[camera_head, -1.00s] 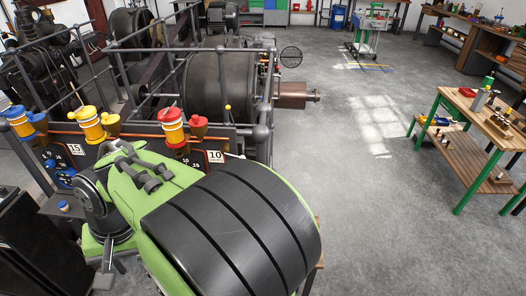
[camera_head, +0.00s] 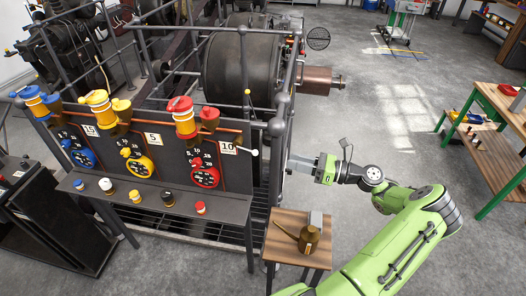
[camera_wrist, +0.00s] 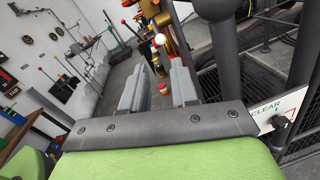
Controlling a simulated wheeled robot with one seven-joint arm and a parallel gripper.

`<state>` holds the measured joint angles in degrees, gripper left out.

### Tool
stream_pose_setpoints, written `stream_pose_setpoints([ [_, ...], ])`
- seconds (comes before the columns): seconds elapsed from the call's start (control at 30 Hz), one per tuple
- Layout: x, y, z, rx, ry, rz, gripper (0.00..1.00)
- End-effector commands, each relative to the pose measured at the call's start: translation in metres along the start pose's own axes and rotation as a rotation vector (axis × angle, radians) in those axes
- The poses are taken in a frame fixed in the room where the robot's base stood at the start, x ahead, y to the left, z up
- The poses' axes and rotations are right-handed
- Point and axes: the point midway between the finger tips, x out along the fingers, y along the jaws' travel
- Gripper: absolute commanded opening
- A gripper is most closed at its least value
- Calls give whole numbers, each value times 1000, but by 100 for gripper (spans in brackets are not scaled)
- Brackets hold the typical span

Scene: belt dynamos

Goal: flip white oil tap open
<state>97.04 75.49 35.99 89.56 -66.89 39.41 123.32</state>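The white oil tap (camera_head: 254,152) shows as a small lever with a white round knob at the right end of the dial panel, beside the "10" label. In the wrist view a white knob (camera_wrist: 160,39) shows beyond my fingertips, near the middle top; it looks like the same tap. My gripper (camera_head: 291,163) is to the right of the tap, beyond the railing post, pointing left toward the panel. In the wrist view its two fingers (camera_wrist: 160,68) stand apart with nothing between them. The tap's base is too small to make out.
A dark railing post (camera_head: 279,150) stands between my gripper and the panel. A wooden stool (camera_head: 287,262) with an oil can (camera_head: 309,239) is below. A shelf (camera_head: 222,209) with small coloured caps runs below the dials.

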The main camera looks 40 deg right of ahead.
Motion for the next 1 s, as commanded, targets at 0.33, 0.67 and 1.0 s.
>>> stream_pose_setpoints([
  [0.33,90,1,-2,0,5,5,29],
  [0.67,133,0,-2,-1,5,1,29],
  [1.0,134,0,-2,0,4,0,10],
])
